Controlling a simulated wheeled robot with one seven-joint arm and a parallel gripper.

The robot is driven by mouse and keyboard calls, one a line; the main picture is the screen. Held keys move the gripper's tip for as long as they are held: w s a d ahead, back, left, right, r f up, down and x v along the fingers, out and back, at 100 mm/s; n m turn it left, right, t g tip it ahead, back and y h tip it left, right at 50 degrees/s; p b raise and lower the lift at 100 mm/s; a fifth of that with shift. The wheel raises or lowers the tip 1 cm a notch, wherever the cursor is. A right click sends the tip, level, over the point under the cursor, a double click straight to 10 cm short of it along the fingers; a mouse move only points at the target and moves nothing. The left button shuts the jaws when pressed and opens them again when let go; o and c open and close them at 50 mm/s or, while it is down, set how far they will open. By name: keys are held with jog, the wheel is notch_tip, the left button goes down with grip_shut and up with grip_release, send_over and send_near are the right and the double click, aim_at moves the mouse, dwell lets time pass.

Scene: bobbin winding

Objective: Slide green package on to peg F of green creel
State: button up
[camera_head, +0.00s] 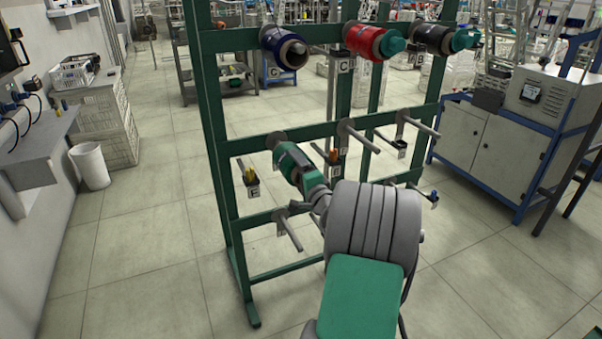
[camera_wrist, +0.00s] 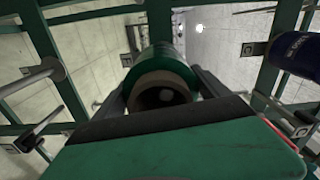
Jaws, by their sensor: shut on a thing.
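The green package (camera_head: 290,160) is in my gripper (camera_head: 302,172), at the left side of the creel's middle row. In the wrist view the package (camera_wrist: 160,62) shows its brown core end and dark bore between the two fingers of my gripper (camera_wrist: 162,84), which are closed about its sides. The green creel (camera_head: 216,135) stands upright in front of me. A tag (camera_head: 252,190) that seems to read F hangs at the middle row's left. A grey end (camera_head: 276,140) shows at the package's far end; I cannot tell whether it is core or peg F. The package hides the rest.
Blue (camera_head: 284,47), red (camera_head: 372,42) and black (camera_head: 440,38) packages sit on the top row. Bare pegs stick out toward me at middle right (camera_head: 363,140), far right (camera_head: 418,126) and lower left (camera_head: 289,232). A grey-white machine cabinet (camera_head: 500,140) stands to the right.

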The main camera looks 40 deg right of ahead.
jog(key=shift+w+d, duration=0.2)
jog(key=shift+w, duration=0.55)
jog(key=shift+p+x, duration=0.3)
jog(key=shift+x, duration=1.4)
jog(key=shift+f+b, duration=0.45)
jog(key=shift+b, duration=0.05)
jog(key=o, duration=1.4)
jog(key=shift+o, duration=0.8)
jog(key=shift+f, duration=0.1)
